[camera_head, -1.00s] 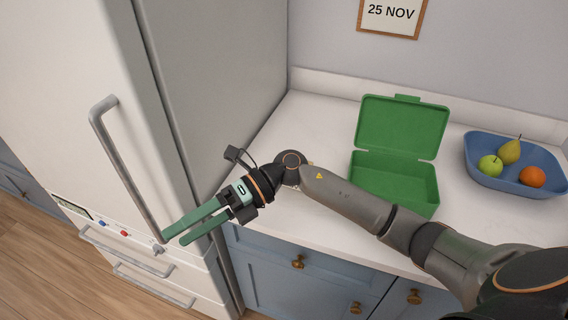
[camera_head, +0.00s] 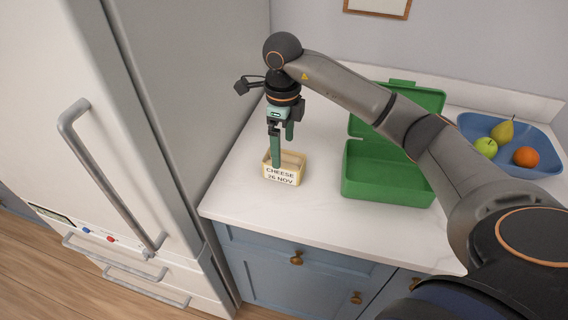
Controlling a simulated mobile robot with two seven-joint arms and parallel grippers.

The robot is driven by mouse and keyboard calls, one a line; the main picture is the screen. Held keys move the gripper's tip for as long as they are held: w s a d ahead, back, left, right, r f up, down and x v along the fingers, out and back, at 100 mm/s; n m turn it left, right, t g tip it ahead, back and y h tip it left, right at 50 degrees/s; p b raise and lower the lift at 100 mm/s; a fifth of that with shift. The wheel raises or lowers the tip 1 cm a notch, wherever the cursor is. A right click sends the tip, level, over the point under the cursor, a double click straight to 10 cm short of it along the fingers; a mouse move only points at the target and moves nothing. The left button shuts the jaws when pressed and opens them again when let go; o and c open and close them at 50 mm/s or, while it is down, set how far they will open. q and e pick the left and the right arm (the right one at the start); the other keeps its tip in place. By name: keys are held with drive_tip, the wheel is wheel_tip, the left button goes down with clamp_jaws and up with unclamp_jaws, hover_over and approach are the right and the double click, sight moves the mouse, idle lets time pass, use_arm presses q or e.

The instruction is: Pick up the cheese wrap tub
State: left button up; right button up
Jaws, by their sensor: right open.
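The cheese wrap tub (camera_head: 297,166) is a small pale yellow box on the white counter, near the fridge side. Its front label reads "CHEESE 26 NOV". My right gripper (camera_head: 283,153) points down over it, open, with green fingers apart. The nearer finger overlaps the tub's left part in the picture, and the other finger is at its back edge. I cannot tell whether either finger touches it. Nothing is held. My left gripper is not in view.
An open green lunch box (camera_head: 385,190) stands to the right of the tub. A blue tray (camera_head: 545,150) with a pear, a green apple and an orange is at the back right. The fridge (camera_head: 190,120) rises on the left. Counter (camera_head: 250,215) is clear in front.

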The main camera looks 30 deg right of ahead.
sight(284, 157)
drive_tip(key=f, duration=0.4)
drive_tip(key=f+p, duration=0.1)
drive_tip(key=f, duration=0.1)
drive_tip(key=shift+w+d+f, duration=0.1)
drive_tip(key=shift+d+f, duration=0.15)
drive_tip(key=shift+r, duration=0.1)
drive_tip(key=c, duration=1.5)
drive_tip(key=shift+o, duration=0.2)
